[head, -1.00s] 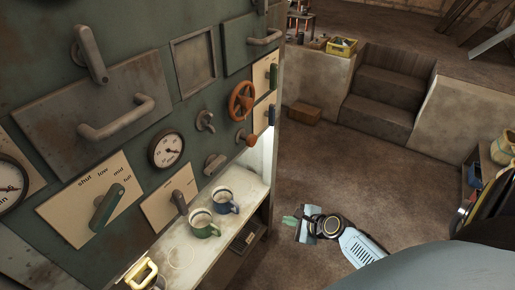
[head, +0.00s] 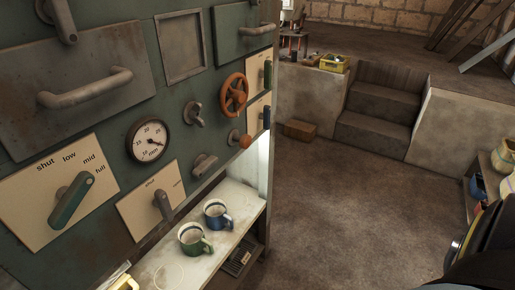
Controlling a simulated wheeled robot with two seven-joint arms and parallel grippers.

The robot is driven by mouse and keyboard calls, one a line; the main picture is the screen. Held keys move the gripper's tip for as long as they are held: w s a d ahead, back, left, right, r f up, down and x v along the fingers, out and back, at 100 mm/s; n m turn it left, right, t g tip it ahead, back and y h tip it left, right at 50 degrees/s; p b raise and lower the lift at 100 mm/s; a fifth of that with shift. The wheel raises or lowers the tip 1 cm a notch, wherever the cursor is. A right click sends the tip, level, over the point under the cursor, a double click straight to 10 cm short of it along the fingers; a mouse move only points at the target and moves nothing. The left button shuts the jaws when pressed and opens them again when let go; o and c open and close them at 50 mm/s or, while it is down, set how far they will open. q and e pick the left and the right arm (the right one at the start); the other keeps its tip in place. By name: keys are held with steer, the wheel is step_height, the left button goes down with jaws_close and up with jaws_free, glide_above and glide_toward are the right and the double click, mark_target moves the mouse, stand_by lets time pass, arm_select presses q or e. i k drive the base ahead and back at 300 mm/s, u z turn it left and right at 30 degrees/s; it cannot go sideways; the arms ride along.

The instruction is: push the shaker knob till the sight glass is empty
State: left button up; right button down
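An orange knob (head: 245,141) sticks out from the lower right part of the green metal panel (head: 110,120). It looks like the shaker knob, but no label on it can be read. A grey rectangular frame (head: 160,49) with a dull inside is set high in the panel. I cannot tell whether it is the sight glass, and no liquid level shows in it.
An orange handwheel (head: 234,95), a round gauge (head: 147,141) and a shut-low-mid-full lever (head: 70,201) are on the panel. Green (head: 193,239) and blue (head: 217,215) mugs stand on the pale shelf (head: 180,271) below. The floor (head: 345,210) to the right is clear, up to stone steps (head: 375,135).

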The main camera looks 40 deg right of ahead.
mark_target(245, 141)
steer(key=u, duration=1.9)
steer(key=k, duration=1)
steer(key=z, duration=1.8)
steer(key=i, duration=0.5)
